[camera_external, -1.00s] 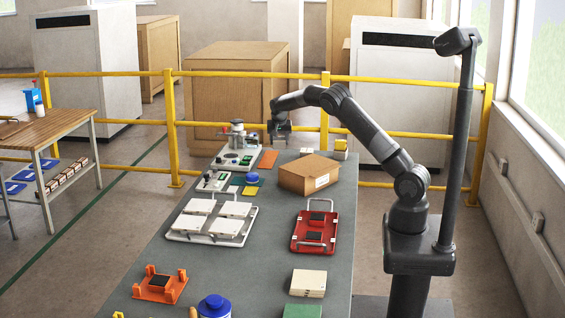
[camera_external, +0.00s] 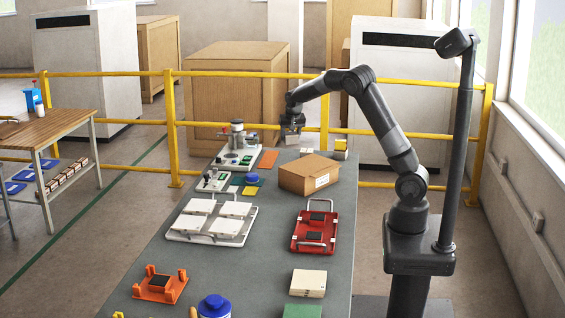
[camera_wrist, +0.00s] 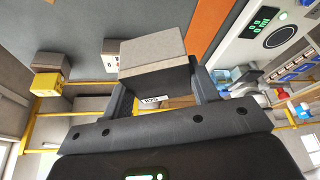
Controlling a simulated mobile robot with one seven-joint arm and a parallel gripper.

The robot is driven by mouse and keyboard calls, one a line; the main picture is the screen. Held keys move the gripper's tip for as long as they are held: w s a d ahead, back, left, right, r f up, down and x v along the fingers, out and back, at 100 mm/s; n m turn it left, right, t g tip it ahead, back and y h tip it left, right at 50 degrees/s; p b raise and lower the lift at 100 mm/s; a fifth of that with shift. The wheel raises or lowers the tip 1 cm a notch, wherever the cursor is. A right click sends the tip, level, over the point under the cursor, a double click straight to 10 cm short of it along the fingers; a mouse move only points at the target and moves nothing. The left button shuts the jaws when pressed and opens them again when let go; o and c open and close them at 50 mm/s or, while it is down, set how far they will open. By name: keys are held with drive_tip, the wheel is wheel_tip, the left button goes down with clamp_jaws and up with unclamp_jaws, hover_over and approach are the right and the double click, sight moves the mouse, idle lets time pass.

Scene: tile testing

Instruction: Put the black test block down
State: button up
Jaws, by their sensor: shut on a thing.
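My gripper (camera_external: 293,127) is above the far end of the grey bench, behind the cardboard box. In the wrist view my gripper (camera_wrist: 163,98) is shut on a block (camera_wrist: 152,50) with a dark side, a lighter grey face and a small white label. I take it for the black test block. In the external view the held block (camera_external: 292,140) is small and hangs below the fingers, seemingly clear of the bench. Its exact height above the bench (camera_external: 265,215) is hard to tell.
A yellow-based stand with a grey top (camera_external: 340,149) and a small white item (camera_external: 306,152) are right of the gripper. The cardboard box (camera_external: 307,175) is in front. An orange mat (camera_external: 268,159) and a white instrument (camera_external: 234,158) lie left. A yellow rail (camera_external: 230,125) runs behind.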

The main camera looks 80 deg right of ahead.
drive_tip(key=w+a+f, duration=0.2)
drive_tip(key=w, duration=0.1)
drive_tip(key=w+a+f, duration=0.2)
drive_tip(key=w, duration=0.1)
drive_tip(key=w+a+f, duration=0.2)
drive_tip(key=w+f, duration=0.1)
drive_tip(key=shift+w+a, duration=0.3)
drive_tip(key=shift+w, duration=0.1)
drive_tip(key=shift+f, duration=2)
drive_tip(key=shift+f, duration=0.1)
drive_tip(key=shift+f, duration=0.25)
drive_tip(key=o, duration=1.2)
drive_tip(key=shift+f, duration=0.1)
drive_tip(key=shift+o, duration=0.2)
